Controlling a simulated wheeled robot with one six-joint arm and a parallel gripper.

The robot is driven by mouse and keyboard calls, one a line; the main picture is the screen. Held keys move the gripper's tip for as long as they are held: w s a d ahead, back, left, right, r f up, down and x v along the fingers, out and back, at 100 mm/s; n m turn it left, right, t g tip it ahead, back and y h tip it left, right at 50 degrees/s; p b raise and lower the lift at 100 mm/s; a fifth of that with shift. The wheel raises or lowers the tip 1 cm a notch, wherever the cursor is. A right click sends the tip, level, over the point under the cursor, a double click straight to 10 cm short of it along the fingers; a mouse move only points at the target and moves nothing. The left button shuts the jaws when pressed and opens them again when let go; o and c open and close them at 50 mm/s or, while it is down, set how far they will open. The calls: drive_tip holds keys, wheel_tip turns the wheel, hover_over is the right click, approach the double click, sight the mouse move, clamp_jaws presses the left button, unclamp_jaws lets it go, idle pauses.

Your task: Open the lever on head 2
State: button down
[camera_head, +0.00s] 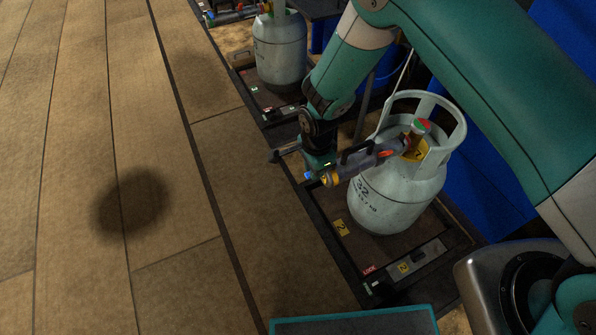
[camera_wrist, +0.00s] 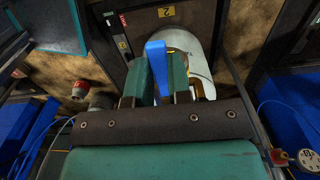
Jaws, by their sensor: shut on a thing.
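In the head view, filling head 2 (camera_head: 362,161) is a grey, tube-like tool with an orange ring. It reaches to the valve at the top of a pale gas cylinder (camera_head: 395,195). My gripper (camera_head: 318,166) is at the head's left end. A small blue piece (camera_head: 309,175), seemingly the lever, shows beside it. In the wrist view my gripper (camera_wrist: 157,74) has its two teal fingers shut on the blue lever (camera_wrist: 155,52), which sticks up between them. The fingers and the gripper body hide most of the head and the lever's base.
The cylinder stands on a dark scale platform (camera_head: 341,260) with yellow number 2 plates and a red LOCK label. Another cylinder (camera_head: 280,50) with its own head stands on a scale behind. A blue panel (camera_head: 490,195) is to the right. The wooden floor (camera_head: 100,130) at left is clear.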

drive_tip(key=shift+w, duration=0.2)
idle(0.3)
drive_tip(key=c, duration=1)
unclamp_jaws()
drive_tip(key=shift+c, duration=0.2)
wheel_tip(320, 180, up, 18)
drive_tip(key=p, duration=0.2)
drive_tip(key=shift+f, duration=0.25)
